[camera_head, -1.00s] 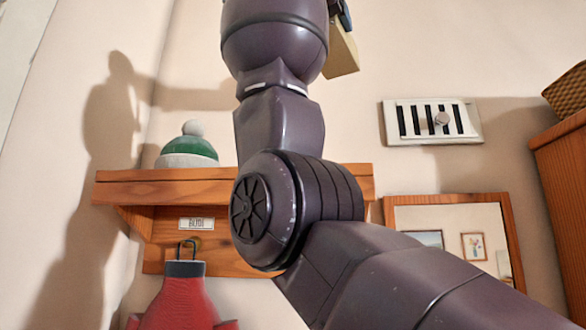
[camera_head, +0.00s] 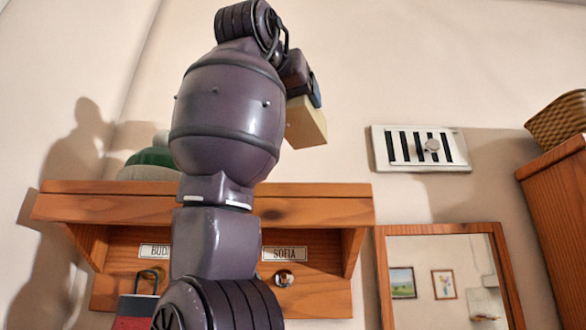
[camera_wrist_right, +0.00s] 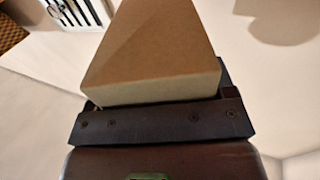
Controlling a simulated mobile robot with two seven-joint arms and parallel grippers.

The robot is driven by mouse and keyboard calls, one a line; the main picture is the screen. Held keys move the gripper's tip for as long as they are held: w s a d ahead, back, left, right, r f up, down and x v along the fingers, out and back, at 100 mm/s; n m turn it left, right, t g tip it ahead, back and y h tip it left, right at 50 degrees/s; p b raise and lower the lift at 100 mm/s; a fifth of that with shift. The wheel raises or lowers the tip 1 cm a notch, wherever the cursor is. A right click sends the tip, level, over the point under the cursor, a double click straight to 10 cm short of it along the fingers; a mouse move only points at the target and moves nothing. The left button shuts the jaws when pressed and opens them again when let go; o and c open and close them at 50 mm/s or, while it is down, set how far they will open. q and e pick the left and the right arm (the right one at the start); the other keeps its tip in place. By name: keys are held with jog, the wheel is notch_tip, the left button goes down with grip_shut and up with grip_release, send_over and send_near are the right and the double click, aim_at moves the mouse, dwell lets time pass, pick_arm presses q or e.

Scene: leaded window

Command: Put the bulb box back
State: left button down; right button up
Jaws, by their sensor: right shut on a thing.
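The bulb box is a plain tan cardboard box (camera_head: 306,124). My right gripper (camera_head: 304,90) is shut on it and holds it up in the air, above and to the right of the shelf's middle in the head view. In the right wrist view the box (camera_wrist_right: 152,50) fills the top middle, held against the dark jaw (camera_wrist_right: 160,122). The wooden wall shelf (camera_head: 318,205) is below, partly hidden behind my right arm. My left gripper is not in view.
A green and white hat (camera_head: 150,164) sits at the shelf's left end. A vent (camera_head: 420,149), a mirror (camera_head: 440,280) and a wooden cabinet (camera_head: 560,215) with a basket (camera_head: 556,118) are right.

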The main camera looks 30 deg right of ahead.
aim_at(292, 138)
notch_tip(292, 138, down, 8)
jog(key=shift+r, duration=0.2)
jog(key=shift+f, duration=2.35)
jog(key=shift+s, duration=0.1)
jog(key=shift+b, duration=0.3)
jog(key=shift+f, duration=0.15)
jog(key=o, duration=0.8)
jog(key=shift+o, duration=0.4)
